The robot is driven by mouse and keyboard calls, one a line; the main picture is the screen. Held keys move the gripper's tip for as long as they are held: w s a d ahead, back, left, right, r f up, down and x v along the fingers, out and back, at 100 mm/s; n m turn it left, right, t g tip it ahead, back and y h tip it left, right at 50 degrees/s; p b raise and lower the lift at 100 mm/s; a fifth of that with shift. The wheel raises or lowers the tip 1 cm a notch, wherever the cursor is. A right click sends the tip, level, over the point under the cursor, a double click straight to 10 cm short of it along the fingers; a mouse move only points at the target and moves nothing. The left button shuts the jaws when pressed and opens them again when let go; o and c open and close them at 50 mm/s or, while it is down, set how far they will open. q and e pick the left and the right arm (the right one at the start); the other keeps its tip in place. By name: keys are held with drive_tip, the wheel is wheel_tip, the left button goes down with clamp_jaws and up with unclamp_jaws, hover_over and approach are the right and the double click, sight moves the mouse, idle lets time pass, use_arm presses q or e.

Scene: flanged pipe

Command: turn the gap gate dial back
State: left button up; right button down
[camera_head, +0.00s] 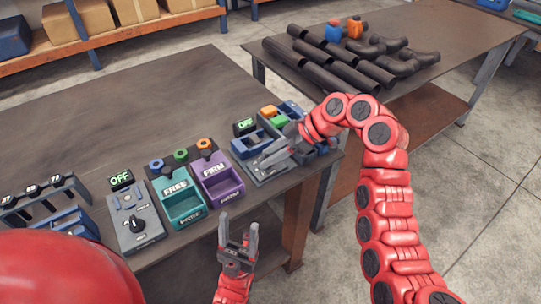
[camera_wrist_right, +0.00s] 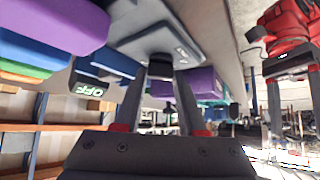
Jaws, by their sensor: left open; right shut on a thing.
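A grey panel (camera_head: 268,179) with a dial and a green-lit OFF display (camera_head: 245,125) sits at the right end of the workbench. My right gripper (camera_head: 262,162) reaches over this panel and hides its dial in the head view. In the right wrist view, the fingers (camera_wrist_right: 160,95) are shut on the black dial (camera_wrist_right: 161,89) of the grey panel (camera_wrist_right: 165,45). A second grey panel (camera_head: 128,235) with a black dial (camera_head: 137,222) and an OFF display (camera_head: 121,180) stands further left. My left gripper (camera_head: 238,240) is open and empty, in front of the bench edge. Panel labels are too small to read.
A teal bin (camera_head: 181,206) and a purple bin (camera_head: 218,180) stand between the panels. Blue fixtures with orange and green blocks lie behind my right gripper. Black pipes (camera_head: 320,75) lie on another table. The rear of the workbench (camera_head: 100,110) is clear.

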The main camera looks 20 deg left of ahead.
drive_tip(key=shift+c, duration=2.4)
unclamp_jaws()
drive_tip(key=v, duration=1.7)
drive_tip(key=shift+w+d+r, duration=0.1)
drive_tip(key=shift+d+r, duration=0.05)
